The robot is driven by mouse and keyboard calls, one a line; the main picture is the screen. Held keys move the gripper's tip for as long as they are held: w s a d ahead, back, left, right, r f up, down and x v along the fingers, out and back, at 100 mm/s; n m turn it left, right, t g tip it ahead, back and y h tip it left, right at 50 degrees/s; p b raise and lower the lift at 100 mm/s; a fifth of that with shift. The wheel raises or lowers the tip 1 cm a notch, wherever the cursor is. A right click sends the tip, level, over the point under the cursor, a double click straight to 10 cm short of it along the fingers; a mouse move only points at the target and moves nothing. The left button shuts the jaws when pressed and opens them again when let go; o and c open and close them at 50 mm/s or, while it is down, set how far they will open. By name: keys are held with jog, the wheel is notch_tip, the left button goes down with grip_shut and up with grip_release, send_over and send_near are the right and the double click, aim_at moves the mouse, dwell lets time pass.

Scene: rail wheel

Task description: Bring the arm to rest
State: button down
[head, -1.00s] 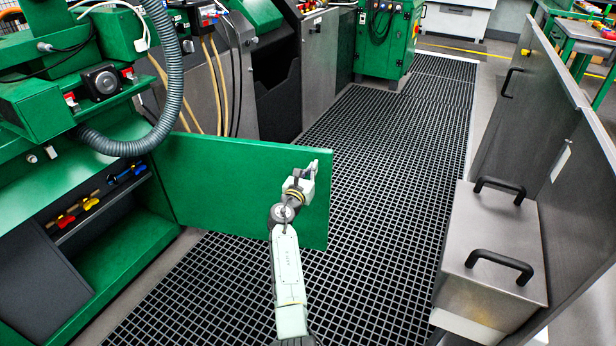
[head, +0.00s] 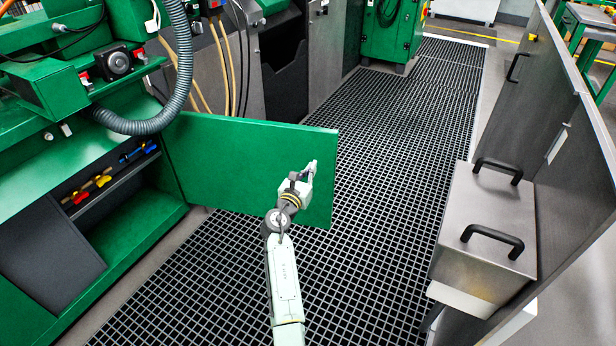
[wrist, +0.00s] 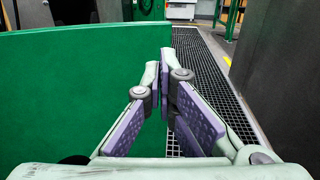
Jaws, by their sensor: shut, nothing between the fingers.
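My gripper (head: 311,169) is shut and empty, held in front of the open green cabinet door (head: 235,150) near its right end. In the wrist view, the two fingertips (wrist: 167,58) come together, with the green door (wrist: 70,100) filling the left side. My pale arm reaches up from the bottom of the head view and is bent at the wrist. I cannot tell whether the gripper touches the door.
The green cabinet (head: 120,215) on the left holds tools on a shelf (head: 110,185). A grey ribbed hose (head: 182,75) hangs above it. Black grid flooring (head: 400,150) is clear to the right. A steel box with black handles (head: 485,225) stands by a grey panel (head: 530,120).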

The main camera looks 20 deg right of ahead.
jog(key=shift+v, duration=1.65)
